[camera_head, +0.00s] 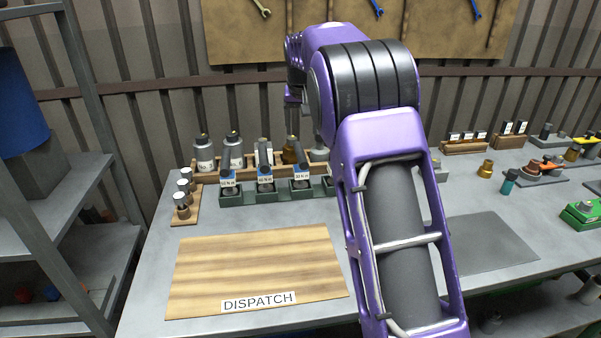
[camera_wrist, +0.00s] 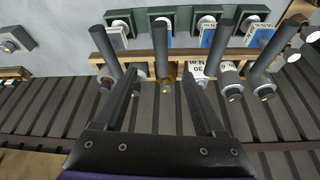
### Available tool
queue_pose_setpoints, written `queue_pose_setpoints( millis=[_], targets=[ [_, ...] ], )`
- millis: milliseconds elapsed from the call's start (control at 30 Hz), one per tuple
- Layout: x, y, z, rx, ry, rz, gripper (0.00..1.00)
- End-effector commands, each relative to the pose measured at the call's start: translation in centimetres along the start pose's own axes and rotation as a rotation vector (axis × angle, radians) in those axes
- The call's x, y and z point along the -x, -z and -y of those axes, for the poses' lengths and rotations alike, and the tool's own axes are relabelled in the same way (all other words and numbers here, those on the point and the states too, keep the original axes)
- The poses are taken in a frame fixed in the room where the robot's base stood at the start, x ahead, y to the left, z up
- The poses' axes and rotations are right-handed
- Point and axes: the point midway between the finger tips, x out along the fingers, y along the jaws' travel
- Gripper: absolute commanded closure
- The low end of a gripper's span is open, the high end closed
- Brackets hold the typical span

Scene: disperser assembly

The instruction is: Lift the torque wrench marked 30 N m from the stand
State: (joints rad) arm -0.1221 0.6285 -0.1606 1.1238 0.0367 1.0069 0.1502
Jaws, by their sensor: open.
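Several torque wrenches with dark handles stand upright in a green stand (camera_head: 258,199) at the back of the bench. Three show in the head view: left (camera_head: 228,179), middle (camera_head: 264,160) and right (camera_head: 294,155). The wrist view shows several handles, one of them (camera_wrist: 160,42) in line with the gap between my fingers. My gripper (camera_wrist: 160,72) is open and empty; no contact is visible. My arm hides part of the stand in the head view.
A wooden rack with bottles (camera_head: 203,153) stands just behind the wrenches, close to my fingers. A small rack (camera_head: 184,199) is at the left. The DISPATCH board (camera_head: 250,265) in front is bare. Tools and parts, including a green case (camera_head: 582,214), occupy the right.

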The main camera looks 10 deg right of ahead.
Motion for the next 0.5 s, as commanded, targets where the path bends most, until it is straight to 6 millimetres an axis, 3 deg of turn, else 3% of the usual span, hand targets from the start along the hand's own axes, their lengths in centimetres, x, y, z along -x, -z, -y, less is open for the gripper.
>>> queue_pose_setpoints(
  millis=[33, 300, 500],
  targets=[
    [-1.5, -0.1, 0.0, -0.001, -0.001, 0.003, 0.28],
    [-7.0, -0.1, 0.0, -0.002, -0.002, 0.002, 0.28],
    [-9.0, 0.0, 0.0, -0.003, -0.001, 0.000, 0.28]
  ],
)
